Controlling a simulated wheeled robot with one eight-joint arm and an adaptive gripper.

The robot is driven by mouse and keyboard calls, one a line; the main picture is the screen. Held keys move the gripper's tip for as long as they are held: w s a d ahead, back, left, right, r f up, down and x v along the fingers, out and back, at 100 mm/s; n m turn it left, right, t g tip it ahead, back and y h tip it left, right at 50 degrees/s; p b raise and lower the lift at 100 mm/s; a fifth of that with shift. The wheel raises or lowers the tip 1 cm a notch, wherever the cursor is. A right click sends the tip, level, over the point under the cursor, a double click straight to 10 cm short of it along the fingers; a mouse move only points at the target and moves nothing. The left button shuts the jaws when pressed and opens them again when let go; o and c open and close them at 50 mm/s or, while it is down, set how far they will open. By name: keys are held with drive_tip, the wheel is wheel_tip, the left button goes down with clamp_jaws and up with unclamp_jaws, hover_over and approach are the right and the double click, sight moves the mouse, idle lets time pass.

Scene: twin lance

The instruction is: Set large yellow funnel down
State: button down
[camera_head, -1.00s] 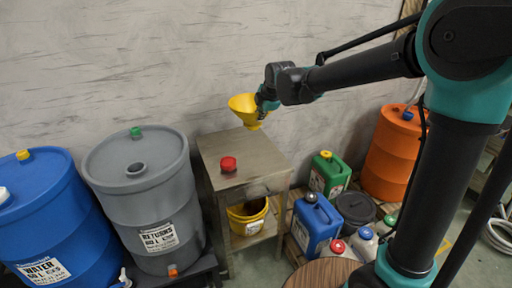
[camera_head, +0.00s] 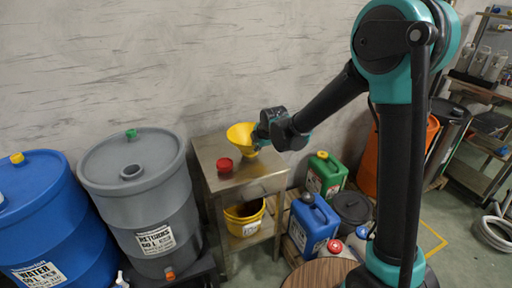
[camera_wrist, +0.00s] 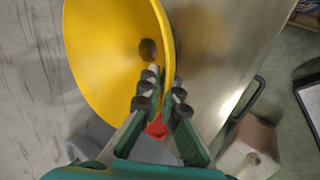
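The large yellow funnel (camera_head: 241,134) is at the steel table (camera_head: 215,150), mouth up, over the back right part of its top. I cannot tell whether its spout touches the top. My gripper (camera_head: 257,137) is at the funnel's right side. In the wrist view the funnel (camera_wrist: 105,60) fills the upper left, and its rim runs between the two fingers of my gripper (camera_wrist: 163,98), which are closed on it. The table top (camera_wrist: 215,55) shows beyond the rim.
A yellow bucket (camera_head: 244,222) stands on the lower shelf. The grey drum (camera_head: 140,190) stands left; green (camera_head: 326,174) and blue (camera_head: 312,226) jerrycans stand right. The table's front is clear.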

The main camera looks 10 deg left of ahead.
drive_tip(key=c, duration=1.7)
unclamp_jaws()
drive_tip(key=v, duration=1.2)
drive_tip(key=s+d+f+m+h, duration=0.1)
drive_tip(key=s+d+f+m, duration=0.1)
drive_tip(key=d+m, duration=0.5)
drive_tip(key=s+d+f+m+h, duration=0.1)
drive_tip(key=s+d+f+m, duration=0.15)
drive_tip(key=d, duration=0.95)
drive_tip(key=s+d+f+m, duration=0.2)
drive_tip(key=s+d+m, duration=0.2)
drive_tip(key=d+m, duration=0.1)
drive_tip(key=s+d+f+m+g+h, duration=0.1)
drive_tip(key=s+d+f+m, duration=0.2)
drive_tip(key=s+d+m, duration=0.2)
drive_tip(key=s+d+f+m+h, duration=0.1)
drive_tip(key=s+d+f+m, duration=0.2)
drive_tip(key=s+d+m, duration=0.2)
drive_tip(key=shift+s+d+f+m+g, duration=0.2)
drive_tip(key=shift+d+m+g, duration=0.1)
drive_tip(key=shift+d+m, duration=0.2)
